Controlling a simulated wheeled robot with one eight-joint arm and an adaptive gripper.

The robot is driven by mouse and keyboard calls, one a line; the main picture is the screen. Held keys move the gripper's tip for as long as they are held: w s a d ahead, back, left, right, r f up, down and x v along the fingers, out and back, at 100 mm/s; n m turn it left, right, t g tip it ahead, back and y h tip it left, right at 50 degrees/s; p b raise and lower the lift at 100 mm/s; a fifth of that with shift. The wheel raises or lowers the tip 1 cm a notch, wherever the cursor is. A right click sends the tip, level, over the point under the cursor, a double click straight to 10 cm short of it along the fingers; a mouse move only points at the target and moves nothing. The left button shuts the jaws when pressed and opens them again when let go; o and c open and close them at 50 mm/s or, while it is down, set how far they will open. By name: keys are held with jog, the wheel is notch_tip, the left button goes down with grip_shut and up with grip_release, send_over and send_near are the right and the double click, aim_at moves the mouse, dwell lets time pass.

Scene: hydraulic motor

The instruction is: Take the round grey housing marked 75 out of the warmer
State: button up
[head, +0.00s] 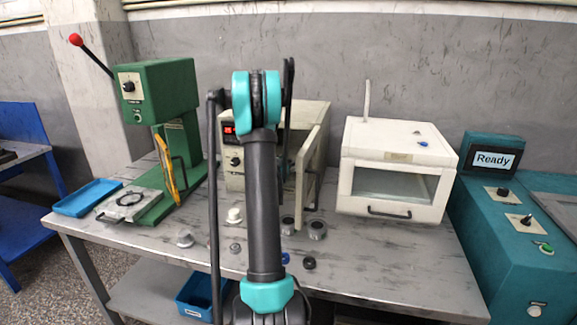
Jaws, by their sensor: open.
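A cream box with a red display and a knob (233,160) stands mid-table, partly behind my arm; it looks like the warmer. Its door (313,160) appears swung open toward me on the right side. My arm hides most of its opening, so I see no housing inside. No marking 75 is legible anywhere. My arm rises through the middle of the head view; I cannot make out my gripper's fingers.
A green lever press (160,90) and blue tray (88,197) stand left. A white windowed box (396,170) stands right, beside a teal console (515,240) reading Ready. Small parts, including a white one (235,215), lie on the table (400,262); its front right is clear.

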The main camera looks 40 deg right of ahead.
jog(key=c, duration=1.8)
grip_shut()
jog(key=shift+r, duration=0.1)
